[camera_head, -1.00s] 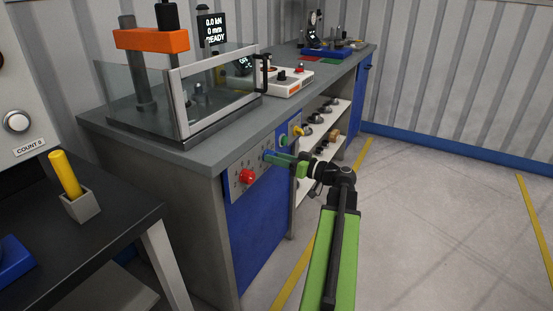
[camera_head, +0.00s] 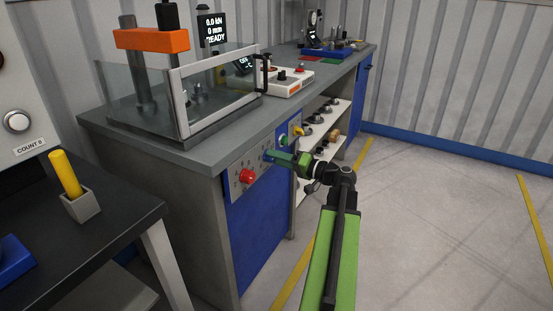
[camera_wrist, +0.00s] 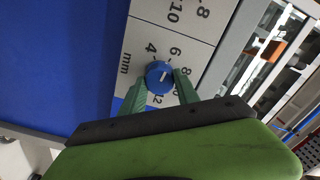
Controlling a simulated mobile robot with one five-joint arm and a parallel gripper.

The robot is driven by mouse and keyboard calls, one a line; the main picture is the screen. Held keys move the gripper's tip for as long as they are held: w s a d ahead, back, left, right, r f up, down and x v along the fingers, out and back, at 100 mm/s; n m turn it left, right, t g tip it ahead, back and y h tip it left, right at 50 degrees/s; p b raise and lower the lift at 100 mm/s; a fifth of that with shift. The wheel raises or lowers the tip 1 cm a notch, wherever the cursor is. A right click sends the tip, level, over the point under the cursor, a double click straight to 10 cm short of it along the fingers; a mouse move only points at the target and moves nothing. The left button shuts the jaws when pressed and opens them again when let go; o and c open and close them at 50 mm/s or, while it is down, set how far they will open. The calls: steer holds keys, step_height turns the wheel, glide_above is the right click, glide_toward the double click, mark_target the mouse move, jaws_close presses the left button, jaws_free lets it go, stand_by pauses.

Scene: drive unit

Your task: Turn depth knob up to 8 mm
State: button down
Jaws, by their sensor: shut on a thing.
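The blue depth knob (camera_wrist: 158,74) sits on a light panel (camera_wrist: 140,25) marked "mm", with 4 and 6 readable beside it. The higher numbers near it are partly hidden by my fingers. A white mark on the knob points to the right and slightly up in the wrist view, near the 6 to 8 side; I cannot read its exact value. My gripper (camera_wrist: 160,86) is shut on the knob, one green finger at each side. In the head view my gripper (camera_head: 271,156) reaches the front panel, and its fingertips largely hide the knob.
A red knob (camera_head: 247,176) is left of my gripper on the same panel. A green button (camera_head: 282,140) and a yellow knob (camera_head: 297,131) are to its right. The workbench edge (camera_head: 225,156) lies above. The floor to the right is open.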

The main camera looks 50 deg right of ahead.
steer(key=m, duration=1.1)
steer(key=shift+a+f, duration=0.1)
stand_by(0.5)
steer(key=c, duration=0.9)
jaws_free()
steer(key=shift+s+m, duration=0.1)
steer(key=shift+m, duration=0.2)
steer(key=v, duration=1.7)
